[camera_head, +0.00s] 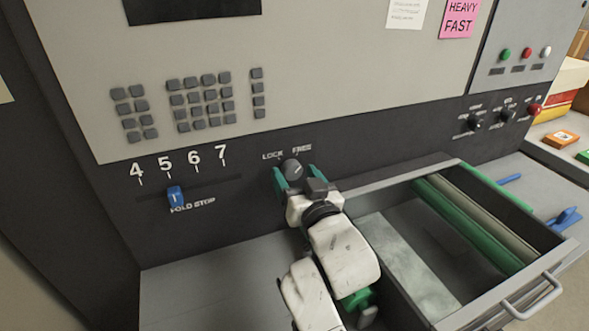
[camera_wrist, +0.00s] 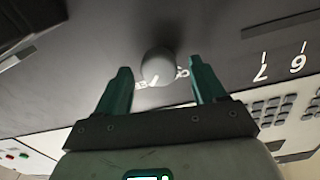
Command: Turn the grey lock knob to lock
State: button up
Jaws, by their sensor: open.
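The grey lock knob (camera_head: 293,168) is on the dark panel, below the printed words LOCK on its left and FREE on its right. Its light pointer line seems to slant up toward FREE. My gripper (camera_head: 294,176) is at the knob with its green fingers open, one on each side. In the wrist view the round knob (camera_wrist: 158,69) shows between the two separated fingertips (camera_wrist: 160,72). I cannot tell whether either finger touches it. The knob partly covers the lettering there.
A blue fold-stop slider (camera_head: 175,197) sits near 5, left of the knob. An open drawer (camera_head: 405,285) with green rollers (camera_head: 465,225) stands out on the right, close to my arm. Keypad buttons (camera_head: 200,98) are above left. Small black knobs (camera_head: 476,123) are far right.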

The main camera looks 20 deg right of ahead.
jog(key=shift+w, duration=0.65)
jog(key=shift+c, duration=0.4)
jog(key=c, duration=1)
